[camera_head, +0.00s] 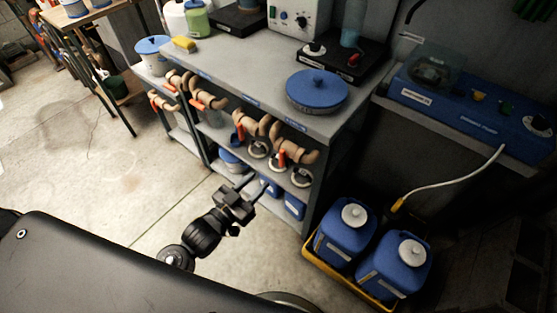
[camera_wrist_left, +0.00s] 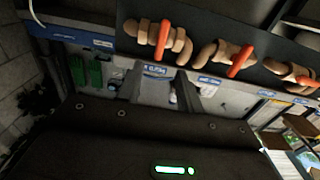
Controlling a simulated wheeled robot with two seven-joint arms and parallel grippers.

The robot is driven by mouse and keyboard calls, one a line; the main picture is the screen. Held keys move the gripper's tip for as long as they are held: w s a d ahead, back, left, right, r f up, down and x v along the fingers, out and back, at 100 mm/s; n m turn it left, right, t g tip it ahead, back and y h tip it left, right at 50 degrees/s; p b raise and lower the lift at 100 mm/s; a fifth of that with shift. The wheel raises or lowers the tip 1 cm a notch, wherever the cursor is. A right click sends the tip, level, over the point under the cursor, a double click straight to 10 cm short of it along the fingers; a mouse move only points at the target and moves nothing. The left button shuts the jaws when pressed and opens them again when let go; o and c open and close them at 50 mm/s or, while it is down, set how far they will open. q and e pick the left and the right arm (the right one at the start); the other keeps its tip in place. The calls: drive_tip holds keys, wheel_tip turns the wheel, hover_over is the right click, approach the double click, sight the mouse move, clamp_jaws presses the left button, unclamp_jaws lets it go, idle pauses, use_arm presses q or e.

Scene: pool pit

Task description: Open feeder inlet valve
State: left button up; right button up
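Several tan pipe valves with orange handles line the front of the grey bench. In the head view, one handle (camera_head: 281,158) is at the right, another (camera_head: 240,134) left of it, and more (camera_head: 197,104) farther left. The left wrist view shows three handles: left (camera_wrist_left: 162,40), middle (camera_wrist_left: 240,58) and right (camera_wrist_left: 300,89). Small labels sit by them, too blurred to read, so I cannot tell which is the feeder inlet valve. My left gripper (camera_head: 256,190) is in front of the bench, apart from the valves. Its two fingers (camera_wrist_left: 160,84) are spread and empty. My right gripper is out of view.
The bench top (camera_head: 250,65) holds a blue round lid (camera_head: 317,90) and a device (camera_head: 300,18). Two blue jugs (camera_head: 345,235) stand in a yellow tray (camera_head: 325,269) to the right. A blue panel (camera_head: 470,110) is at the far right.

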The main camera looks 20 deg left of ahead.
sight(280, 159)
use_arm(q)
drive_tip(key=p+x, duration=0.1)
drive_tip(key=x, duration=0.8)
drive_tip(key=shift+w, duration=0.1)
drive_tip(key=shift+x, duration=0.8)
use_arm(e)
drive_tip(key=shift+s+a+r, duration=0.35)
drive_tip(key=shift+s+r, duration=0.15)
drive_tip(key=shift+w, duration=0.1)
use_arm(q)
clamp_jaws()
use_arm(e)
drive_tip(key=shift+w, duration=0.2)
